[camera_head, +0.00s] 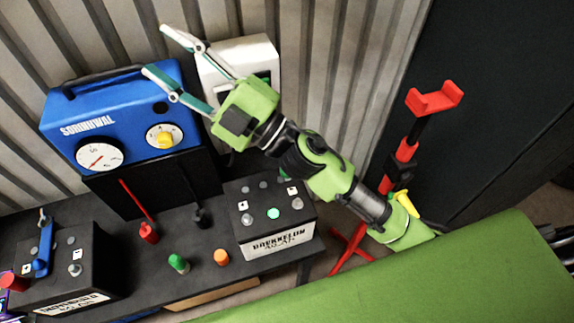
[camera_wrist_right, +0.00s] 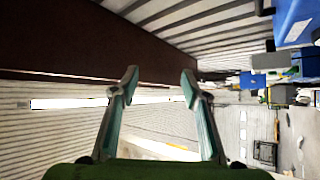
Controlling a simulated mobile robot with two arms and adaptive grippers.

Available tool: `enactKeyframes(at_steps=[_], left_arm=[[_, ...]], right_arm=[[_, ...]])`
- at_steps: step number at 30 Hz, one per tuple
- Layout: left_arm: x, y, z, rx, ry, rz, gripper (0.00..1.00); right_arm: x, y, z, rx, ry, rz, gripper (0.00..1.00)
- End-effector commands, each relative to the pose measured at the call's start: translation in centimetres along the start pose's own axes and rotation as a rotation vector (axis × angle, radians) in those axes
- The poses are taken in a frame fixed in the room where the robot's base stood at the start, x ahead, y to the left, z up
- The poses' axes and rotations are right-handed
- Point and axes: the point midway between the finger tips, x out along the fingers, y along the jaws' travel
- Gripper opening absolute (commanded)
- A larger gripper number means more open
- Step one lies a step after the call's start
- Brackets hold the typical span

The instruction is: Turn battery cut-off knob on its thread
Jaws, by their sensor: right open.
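My right gripper (camera_head: 156,50) is raised in front of the corrugated wall, above the blue charger. Its two fingers are spread apart and nothing is between them; they also show spread in the wrist view (camera_wrist_right: 160,72). A red knob (camera_head: 14,281) sits by the left battery (camera_head: 85,272) at the left edge of the head view. A green knob (camera_head: 178,263) and an orange knob (camera_head: 221,257) stand on the dark bench. I cannot tell which is the battery cut-off knob. The gripper is well away from all of these. My left gripper is not in view.
A blue charger (camera_head: 110,112) with dials stands on a black box on the bench. Red and black clamps lie before it. A second battery (camera_head: 262,232) is at the bench's right end. A red stand (camera_head: 404,150) rises behind my right arm. A green surface (camera_head: 420,285) fills the front.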

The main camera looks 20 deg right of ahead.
Motion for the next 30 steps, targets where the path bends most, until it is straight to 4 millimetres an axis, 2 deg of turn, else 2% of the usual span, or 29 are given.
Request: enactKeyframes(at_steps=[1,3,5,7,9,11,12,14,15,17,18,22,24,27,30], left_arm=[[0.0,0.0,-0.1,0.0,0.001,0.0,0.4],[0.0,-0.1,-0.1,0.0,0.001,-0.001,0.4],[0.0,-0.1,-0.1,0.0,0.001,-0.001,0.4],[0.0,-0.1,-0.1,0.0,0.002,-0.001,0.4],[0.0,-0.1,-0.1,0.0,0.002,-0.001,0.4],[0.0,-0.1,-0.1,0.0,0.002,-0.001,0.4],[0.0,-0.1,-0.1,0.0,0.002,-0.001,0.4],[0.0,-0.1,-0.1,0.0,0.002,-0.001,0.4],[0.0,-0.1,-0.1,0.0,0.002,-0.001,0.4],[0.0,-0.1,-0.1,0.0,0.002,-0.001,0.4],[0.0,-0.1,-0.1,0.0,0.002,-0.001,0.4],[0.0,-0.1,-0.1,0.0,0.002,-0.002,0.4],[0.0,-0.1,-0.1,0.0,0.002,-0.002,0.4],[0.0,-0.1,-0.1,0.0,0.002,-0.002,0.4],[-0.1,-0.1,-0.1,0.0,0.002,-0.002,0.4]], right_arm=[[0.9,-1.4,-2.4,-0.074,0.122,-0.07,0.42],[1.2,-4.1,-5.3,-0.166,0.281,-0.183,0.42],[0.7,-6.8,-7.0,-0.245,0.405,-0.297,0.42],[-0.7,-10.2,-7.9,-0.336,0.533,-0.447,0.42],[-2.7,-13.2,-7.5,-0.427,0.639,-0.615,0.42],[-4.8,-15.5,-6.1,-0.502,0.711,-0.773,0.42],[-6.4,-16.7,-4.7,-0.551,0.747,-0.884,0.42],[-9.0,-17.9,-1.9,-0.621,0.784,-1.059,0.42],[-10.7,-18.1,0.3,-0.665,0.795,-1.181,0.42],[-13.4,-17.8,3.9,-0.725,0.792,-1.367,0.42],[-15.0,-17.0,6.3,-0.758,0.776,-1.488,0.42],[-19.4,-12.8,12.9,-0.832,0.676,-1.831,0.42],[-21.1,-10.3,15.2,-0.85,0.612,-1.966,0.42],[-22.6,-7.6,17.2,-0.86,0.539,-2.092,0.42],[-23.3,-6.5,18.0,-0.86,0.505,-2.147,0.42]])
